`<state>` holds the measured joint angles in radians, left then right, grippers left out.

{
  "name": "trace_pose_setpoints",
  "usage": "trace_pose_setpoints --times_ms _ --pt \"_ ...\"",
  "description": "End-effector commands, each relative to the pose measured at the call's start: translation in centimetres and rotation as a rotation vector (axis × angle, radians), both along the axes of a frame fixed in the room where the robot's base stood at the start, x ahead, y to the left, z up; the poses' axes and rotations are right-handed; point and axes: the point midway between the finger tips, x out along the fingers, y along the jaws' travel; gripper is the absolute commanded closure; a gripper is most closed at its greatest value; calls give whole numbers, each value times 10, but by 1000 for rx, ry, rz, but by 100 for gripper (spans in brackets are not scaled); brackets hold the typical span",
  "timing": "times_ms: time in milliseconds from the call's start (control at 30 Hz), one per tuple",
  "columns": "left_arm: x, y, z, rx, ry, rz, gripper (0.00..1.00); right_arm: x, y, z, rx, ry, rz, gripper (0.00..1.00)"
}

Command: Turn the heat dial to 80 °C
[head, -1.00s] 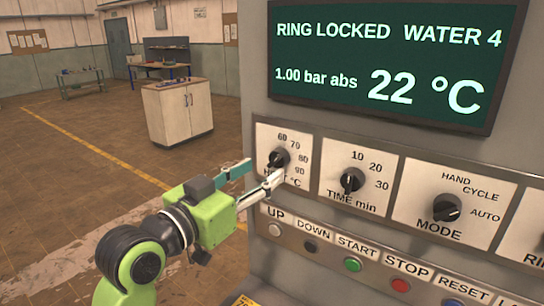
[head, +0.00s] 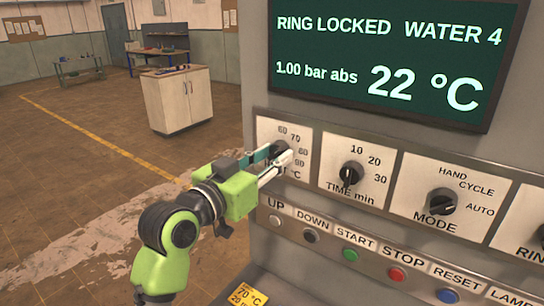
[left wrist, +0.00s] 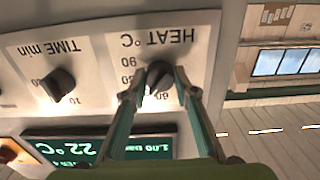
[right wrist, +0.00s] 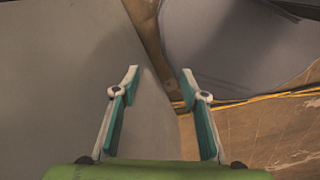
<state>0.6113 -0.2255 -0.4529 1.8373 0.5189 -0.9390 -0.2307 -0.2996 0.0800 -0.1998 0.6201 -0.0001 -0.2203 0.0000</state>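The heat dial (head: 279,149) is a black knob on a white plate marked 60, 70, 80 and 90, at the left end of the panel row. My left gripper (head: 282,154) is at it, and its fingers partly hide the knob and the word HEAT. In the left wrist view the heat dial (left wrist: 159,75) shows upside down between the two fingertips (left wrist: 160,80), which stand apart on either side of it.
The time dial (head: 351,174) and mode dial (head: 442,202) sit to the right. A row of buttons, including green start (head: 350,255) and red stop (head: 397,274), runs below. The display (head: 390,65) above reads 22 °C, 1.00 bar abs, RING LOCKED. Open floor lies left.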

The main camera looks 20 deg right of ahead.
Motion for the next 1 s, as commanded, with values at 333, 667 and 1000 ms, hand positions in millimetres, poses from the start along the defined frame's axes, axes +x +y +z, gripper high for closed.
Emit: trace_pose_setpoints --times_ms 333,667,1000 --pt "1 1 -1 49 -63 1 94 0 0 -5 0 0 0 60" --pt "1 1 0 200 -256 2 94 0 0 -14 0 0 0 60" --pt "2 2 1 348 -447 3 94 0 0 -19 0 0 0 60"
